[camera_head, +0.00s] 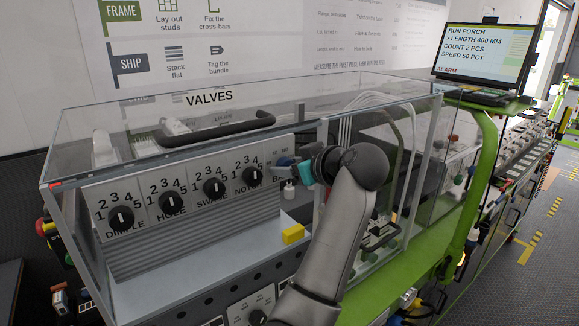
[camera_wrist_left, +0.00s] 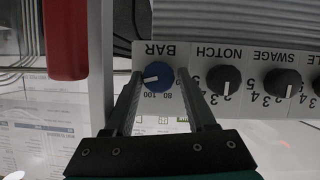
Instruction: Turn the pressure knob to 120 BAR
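The pressure knob (camera_wrist_left: 157,74) is blue and sits on the white BAR panel, with its white mark pointing to the left in the left wrist view. That view is upside down. The numbers 80 and 100 show below the knob, and the finger at left may hide others. My left gripper (camera_wrist_left: 159,78) is open, with one finger on each side of the knob and narrow gaps visible. In the head view the left gripper (camera_head: 286,164) is small at the panel's right end, and the knob's setting cannot be read there. My right gripper is not in view.
Black selector knobs DIMPLE (camera_head: 121,218), HOLE (camera_head: 173,201), SWAGE (camera_head: 214,188) and NOTCH (camera_head: 250,175) line the panel. A clear case (camera_head: 75,235) surrounds it. A red cylinder (camera_wrist_left: 65,40) is near the gripper. A yellow block (camera_head: 293,234) lies below. A screen (camera_head: 484,52) stands at right.

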